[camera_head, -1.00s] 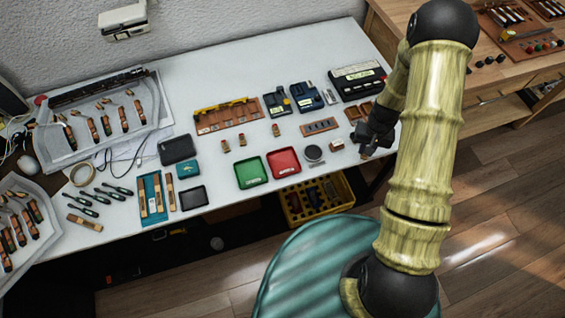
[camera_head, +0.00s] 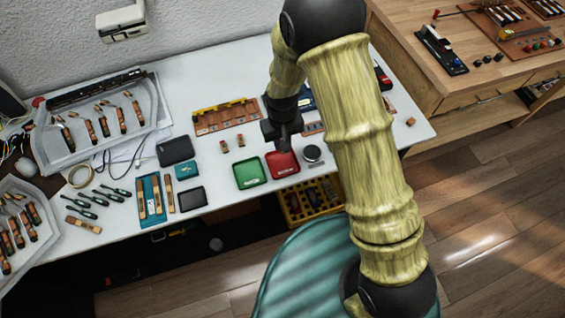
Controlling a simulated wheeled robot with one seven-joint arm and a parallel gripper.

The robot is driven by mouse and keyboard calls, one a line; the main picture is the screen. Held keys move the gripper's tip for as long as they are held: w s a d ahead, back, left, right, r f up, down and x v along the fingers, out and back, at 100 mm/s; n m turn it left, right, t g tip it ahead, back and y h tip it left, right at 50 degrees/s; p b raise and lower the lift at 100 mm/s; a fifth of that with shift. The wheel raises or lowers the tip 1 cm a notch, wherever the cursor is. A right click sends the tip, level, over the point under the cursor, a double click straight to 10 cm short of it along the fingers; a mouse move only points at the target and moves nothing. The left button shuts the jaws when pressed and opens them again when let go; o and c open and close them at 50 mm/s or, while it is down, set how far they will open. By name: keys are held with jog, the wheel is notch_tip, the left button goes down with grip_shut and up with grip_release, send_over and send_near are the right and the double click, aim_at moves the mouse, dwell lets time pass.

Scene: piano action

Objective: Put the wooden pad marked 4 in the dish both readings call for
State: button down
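Two small wooden pads stand on the white table, one at left (camera_head: 225,146) and one beside it (camera_head: 241,140); their marks are too small to read. A third pad seen earlier is now hidden behind my gripper. The green dish (camera_head: 249,173) and the red dish (camera_head: 284,168) sit side by side at the table's front edge, each with a small unreadable label. Both look empty where visible. My gripper (camera_head: 284,146) points down just behind the red dish, overlapping its back edge in the picture. Its fingers are too dark and small to show whether they are open or hold anything.
A round grey-topped item (camera_head: 313,153) stands right of the red dish. A yellow-edged rack (camera_head: 226,117) lies behind the pads. My arm covers much of the table's right side, including the meters there. A black tray (camera_head: 193,198) lies at the front left.

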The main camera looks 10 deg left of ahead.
jog(key=shift+f, duration=0.1)
jog(key=p, duration=0.1)
send_over(282, 163)
jog(key=shift+d+f, duration=0.1)
jog(key=shift+f, duration=2.75)
jog(key=shift+f+p, duration=0.35)
jog(key=shift+f, duration=1.75)
jog(key=shift+f, duration=0.2)
jog(key=c, duration=1.3)
grip_release()
jog(key=shift+r, duration=0.1)
